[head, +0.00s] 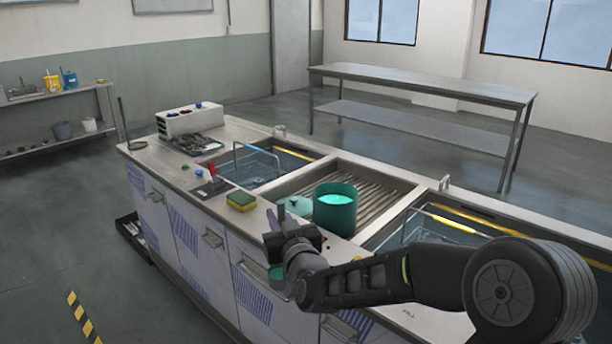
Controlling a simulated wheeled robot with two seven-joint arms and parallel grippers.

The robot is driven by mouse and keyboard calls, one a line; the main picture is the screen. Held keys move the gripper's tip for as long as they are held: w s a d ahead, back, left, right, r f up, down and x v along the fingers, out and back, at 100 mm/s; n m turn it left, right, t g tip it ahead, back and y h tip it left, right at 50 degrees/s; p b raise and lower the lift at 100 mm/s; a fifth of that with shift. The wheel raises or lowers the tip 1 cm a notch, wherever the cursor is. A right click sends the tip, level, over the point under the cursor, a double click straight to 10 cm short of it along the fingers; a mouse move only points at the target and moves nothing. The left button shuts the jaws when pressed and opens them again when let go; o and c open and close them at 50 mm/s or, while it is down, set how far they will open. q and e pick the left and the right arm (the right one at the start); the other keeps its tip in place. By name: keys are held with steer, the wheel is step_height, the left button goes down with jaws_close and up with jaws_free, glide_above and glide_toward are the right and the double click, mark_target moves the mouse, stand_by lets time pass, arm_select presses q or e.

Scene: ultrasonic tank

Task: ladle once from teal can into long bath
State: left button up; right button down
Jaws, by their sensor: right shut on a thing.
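The teal can (335,219) stands upright and open on the bench, with bright cyan liquid (336,199) inside. A teal lid (296,206) lies beside it on the left. My right gripper (281,246) is at the bench's front edge, left of and nearer than the can. It is shut on a teal thing, seemingly the ladle (277,272), whose cup-like end shows below the fingers; the arm hides much of it. The right bath (385,236) looks the longer of two, with a wire basket inside; my arm covers part of it. My left gripper is out of view.
A ribbed drain area (378,196) lies between the right bath and the left bath (240,178). A yellow-green sponge (241,201), a red-handled lever (212,171) and a control box (189,121) are on the bench's left. Taps stand along the back.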

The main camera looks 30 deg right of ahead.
steer(key=s+a+f+n+y, duration=0.1)
steer(key=a+f, duration=0.5)
steer(key=f, duration=0.2)
steer(key=a+f+n+y, duration=0.1)
steer(key=a+f+y, duration=0.1)
steer(key=a+f, duration=0.4)
step_height(320, 180, down, 3)
steer(key=shift+s+a+r, duration=0.1)
steer(key=shift+s+a, duration=0.15)
steer(key=shift+s, duration=0.15)
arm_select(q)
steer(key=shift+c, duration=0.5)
